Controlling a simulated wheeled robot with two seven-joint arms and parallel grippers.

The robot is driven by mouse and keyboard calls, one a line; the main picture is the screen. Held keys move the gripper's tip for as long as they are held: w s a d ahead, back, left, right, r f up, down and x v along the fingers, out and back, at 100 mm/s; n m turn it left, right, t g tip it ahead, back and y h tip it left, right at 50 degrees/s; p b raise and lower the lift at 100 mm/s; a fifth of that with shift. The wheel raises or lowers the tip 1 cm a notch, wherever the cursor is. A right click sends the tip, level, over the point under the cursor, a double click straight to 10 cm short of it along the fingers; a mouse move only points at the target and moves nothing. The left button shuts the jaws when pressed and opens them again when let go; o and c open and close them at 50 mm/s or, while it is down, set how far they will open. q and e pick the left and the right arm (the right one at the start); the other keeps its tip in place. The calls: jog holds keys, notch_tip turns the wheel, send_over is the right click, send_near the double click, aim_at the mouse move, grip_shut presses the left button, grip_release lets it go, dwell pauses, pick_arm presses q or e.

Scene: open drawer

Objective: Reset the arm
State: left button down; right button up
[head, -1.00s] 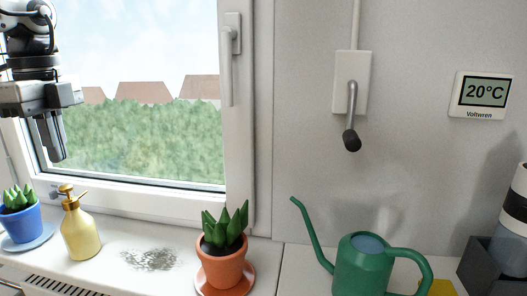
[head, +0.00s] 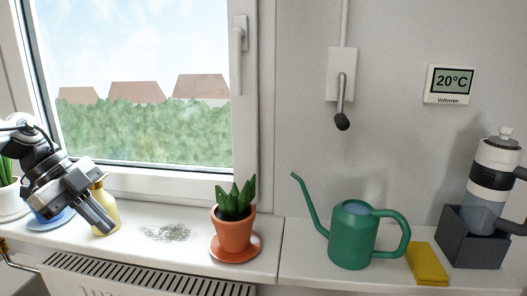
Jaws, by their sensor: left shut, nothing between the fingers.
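My left gripper (head: 98,217) is at the left of the head view, shut and empty, tilted down to the right. It is in front of the yellow spray bottle (head: 109,207) and hides part of it. My left arm also covers most of the blue plant pot on its blue saucer (head: 60,222). I cannot tell whether the gripper touches the bottle. My right gripper is not in view.
A terracotta pot (head: 235,233) with a green plant stands on the sill beside a dark smudge (head: 167,233). To the right are a green watering can (head: 353,237), a yellow cloth (head: 427,264) and a dark box (head: 473,240) holding a bottle-like device. A wall lever (head: 342,103) points down.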

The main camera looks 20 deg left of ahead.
pick_arm(q)
jog(key=s+d+f+n+t+h+b, duration=0.1)
jog(key=d+f+n+t+h, duration=0.1)
jog(key=d+f+n+t, duration=0.45)
jog(key=d+f+n+t+h, duration=0.15)
jog(key=d+f+t, duration=0.4)
jog(key=f, duration=0.85)
jog(key=s+d+f+n+g+y, duration=0.1)
jog(key=s+d+f+n+y, duration=0.2)
jog(key=d, duration=0.4)
jog(key=s+d+f+n+g+y+b, duration=0.1)
jog(key=s+d+f+n+g+y, duration=0.1)
jog(key=s+d+f+n, duration=0.3)
jog(key=s+d+f+y, duration=0.1)
jog(key=d+f, duration=0.2)
jog(key=shift+s+d+g, duration=0.15)
jog(key=shift+s+g, duration=0.1)
jog(key=shift+g, duration=0.05)
